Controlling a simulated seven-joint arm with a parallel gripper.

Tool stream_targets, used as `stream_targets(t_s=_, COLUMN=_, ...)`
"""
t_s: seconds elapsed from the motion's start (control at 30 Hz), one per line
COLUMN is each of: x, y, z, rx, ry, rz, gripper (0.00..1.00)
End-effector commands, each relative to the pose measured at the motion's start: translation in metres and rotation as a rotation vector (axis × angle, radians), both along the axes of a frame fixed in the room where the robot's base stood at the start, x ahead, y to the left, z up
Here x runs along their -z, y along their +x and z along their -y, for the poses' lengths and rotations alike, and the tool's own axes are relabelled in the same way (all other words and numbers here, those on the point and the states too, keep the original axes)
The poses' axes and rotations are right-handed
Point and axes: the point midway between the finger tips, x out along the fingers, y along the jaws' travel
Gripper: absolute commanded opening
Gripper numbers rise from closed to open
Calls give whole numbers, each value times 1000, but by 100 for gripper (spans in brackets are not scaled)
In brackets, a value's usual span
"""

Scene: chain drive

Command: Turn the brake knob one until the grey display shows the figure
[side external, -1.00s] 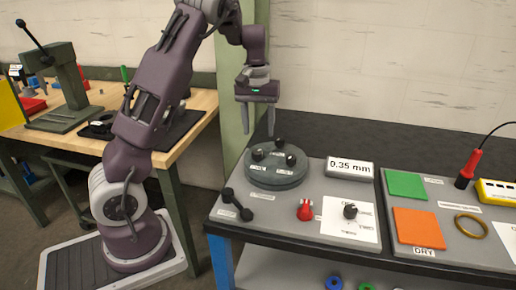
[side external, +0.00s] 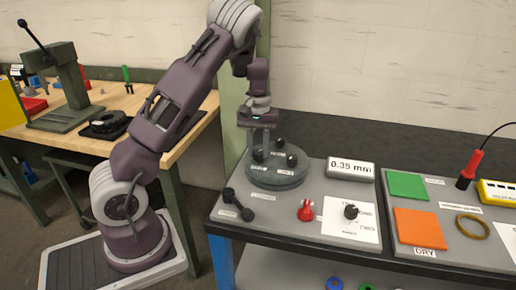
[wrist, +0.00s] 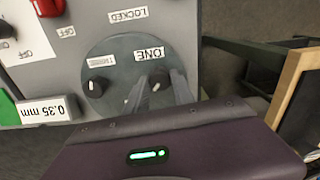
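The grey round base (side external: 276,178) carries three black knobs. The knob beside the ONE label (wrist: 150,54) shows in the wrist view (wrist: 158,76) and appears to be the left knob (side external: 258,156) in the side view. My gripper (side external: 258,148) points down over it. In the wrist view its fingers (wrist: 159,82) are apart, one on each side of this knob; whether they touch it I cannot tell. The grey display (side external: 350,169) reads 0.35 mm; it appears upside down in the wrist view (wrist: 46,110).
The other knobs (side external: 280,143) (side external: 292,160) stand close by on the base. A black handle (side external: 236,204), a red knob (side external: 305,210) and a black knob on a white plate (side external: 351,211) lie in front. Green (side external: 407,185) and orange (side external: 419,228) squares are to the right.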

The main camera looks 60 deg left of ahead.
Motion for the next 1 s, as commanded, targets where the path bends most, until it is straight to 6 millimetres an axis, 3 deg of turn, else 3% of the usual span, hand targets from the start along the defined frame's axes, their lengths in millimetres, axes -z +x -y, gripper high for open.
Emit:
stream_targets(t_s=0.2, x=0, y=0, z=0, rx=-26, ry=0, rz=0, gripper=0)
stream_targets(t_s=0.5, x=-1, y=0, z=0, rx=-332, ry=0, rz=1, gripper=0)
stream_targets(t_s=0.8, x=-1, y=0, z=0, rx=-351, ry=0, rz=1, gripper=0)
stream_targets(t_s=0.83, x=-1, y=0, z=0, rx=-350, ry=0, rz=1, gripper=36)
stream_targets(t_s=0.9, x=-1, y=0, z=0, rx=-350, ry=0, rz=1, gripper=49)
stream_targets(t_s=1.0, x=-1, y=0, z=0, rx=-350, ry=0, rz=1, gripper=52)
